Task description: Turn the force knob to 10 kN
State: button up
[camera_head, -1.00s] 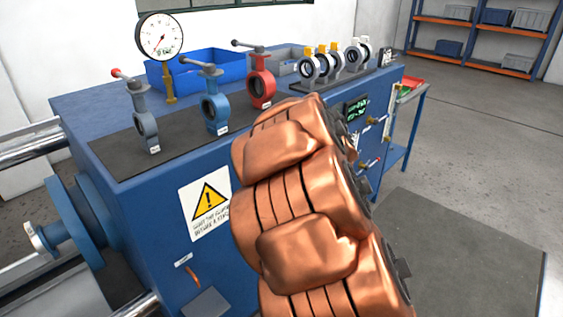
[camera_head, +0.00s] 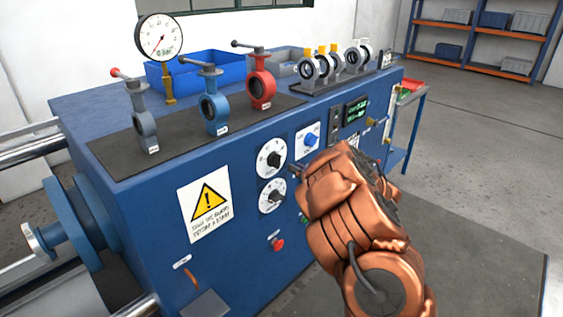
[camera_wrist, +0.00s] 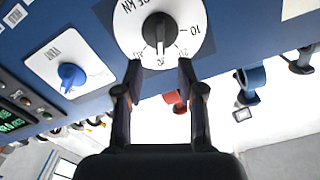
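The force knob (camera_wrist: 160,28) is a black knob on a round white dial marked kN, at the top of the wrist view. In the head view this appears to be the upper white dial (camera_head: 271,159) on the blue front panel. My gripper (camera_wrist: 160,68) is open and empty, its two black fingers apart just short of the knob. In the head view my gripper (camera_head: 293,171) is small and partly hidden by my copper wrist.
A blue knob (camera_head: 311,140) is beside the upper dial, and another dial (camera_head: 272,196) sits below it. A red button (camera_head: 277,244) is lower down. Blue and red valves (camera_head: 213,105) stand on top, with a pressure gauge (camera_head: 159,37) behind.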

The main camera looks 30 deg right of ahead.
aim_at(281, 160)
jog(key=p+x, duration=0.1)
jog(key=x, duration=0.6)
jog(key=shift+w+a, duration=0.1)
jog(key=shift+w, duration=0.2)
grip_shut()
